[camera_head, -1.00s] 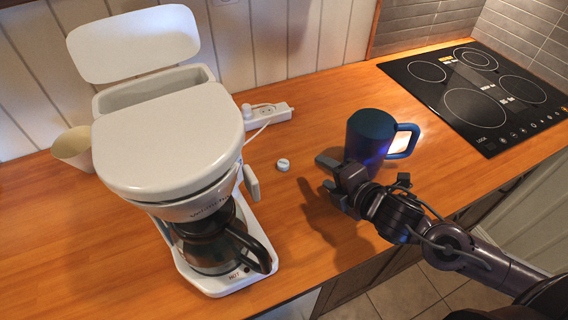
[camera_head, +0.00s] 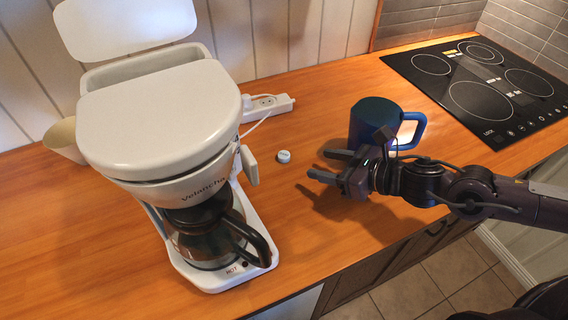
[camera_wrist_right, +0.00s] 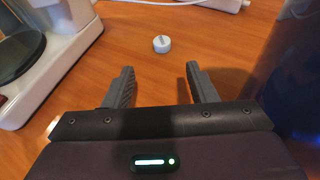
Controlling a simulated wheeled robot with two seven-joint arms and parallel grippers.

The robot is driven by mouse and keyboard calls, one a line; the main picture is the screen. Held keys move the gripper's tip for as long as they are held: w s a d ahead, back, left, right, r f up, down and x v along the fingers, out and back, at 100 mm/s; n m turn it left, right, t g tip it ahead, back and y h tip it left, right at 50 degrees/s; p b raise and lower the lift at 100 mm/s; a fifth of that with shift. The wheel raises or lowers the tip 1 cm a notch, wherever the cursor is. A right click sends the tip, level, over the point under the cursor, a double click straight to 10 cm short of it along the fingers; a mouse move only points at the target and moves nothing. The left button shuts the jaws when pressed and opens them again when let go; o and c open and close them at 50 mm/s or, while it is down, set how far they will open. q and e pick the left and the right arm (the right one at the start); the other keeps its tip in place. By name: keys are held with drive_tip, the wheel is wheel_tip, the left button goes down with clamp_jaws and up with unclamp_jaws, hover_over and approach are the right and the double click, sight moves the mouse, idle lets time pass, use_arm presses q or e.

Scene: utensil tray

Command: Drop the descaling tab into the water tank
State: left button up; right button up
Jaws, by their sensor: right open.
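The descaling tab (camera_head: 284,156) is a small white disc lying on the wooden counter, right of the coffee maker. It also shows in the right wrist view (camera_wrist_right: 162,44), ahead of the fingertips and roughly between them. My right gripper (camera_head: 324,165) is open and empty, to the right of the tab and apart from it; its two fingers also show in the right wrist view (camera_wrist_right: 160,78). The water tank (camera_head: 140,66) is the open compartment at the back of the white coffee maker (camera_head: 160,120). Its lid (camera_head: 125,25) stands raised. My left gripper is not in view.
A blue mug (camera_head: 373,122) stands just behind my right gripper. A power strip (camera_head: 268,105) with a cord lies behind the tab. A glass carafe (camera_head: 205,245) sits in the coffee maker. A beige cup (camera_head: 65,138) is at the left, a black cooktop (camera_head: 485,90) at the right.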

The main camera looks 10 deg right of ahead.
sight(287, 156)
drive_tip(key=shift+w+a+f+b, duration=0.3)
drive_tip(key=shift+w+f+b, duration=0.1)
drive_tip(key=shift+w+b, duration=0.3)
drive_tip(key=shift+w+a+f+b, duration=0.25)
drive_tip(key=shift+a+b, duration=0.35)
drive_tip(key=shift+b, duration=0.3)
drive_tip(key=shift+w+a+r+p, duration=0.1)
drive_tip(key=shift+w+p, duration=0.25)
drive_tip(key=shift+p, duration=0.1)
drive_tip(key=shift+x, duration=0.8)
drive_tip(key=shift+w+a+p, duration=0.4)
drive_tip(key=shift+p, duration=0.15)
drive_tip(key=p+x, duration=0.1)
drive_tip(key=x, duration=0.2)
drive_tip(key=shift+d+f, duration=0.1)
drive_tip(key=shift+f, duration=0.15)
drive_tip(key=shift+w+a+f, duration=0.3)
drive_tip(key=shift+w, duration=0.05)
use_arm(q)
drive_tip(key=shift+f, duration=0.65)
use_arm(e)
drive_tip(key=shift+c, duration=0.4)
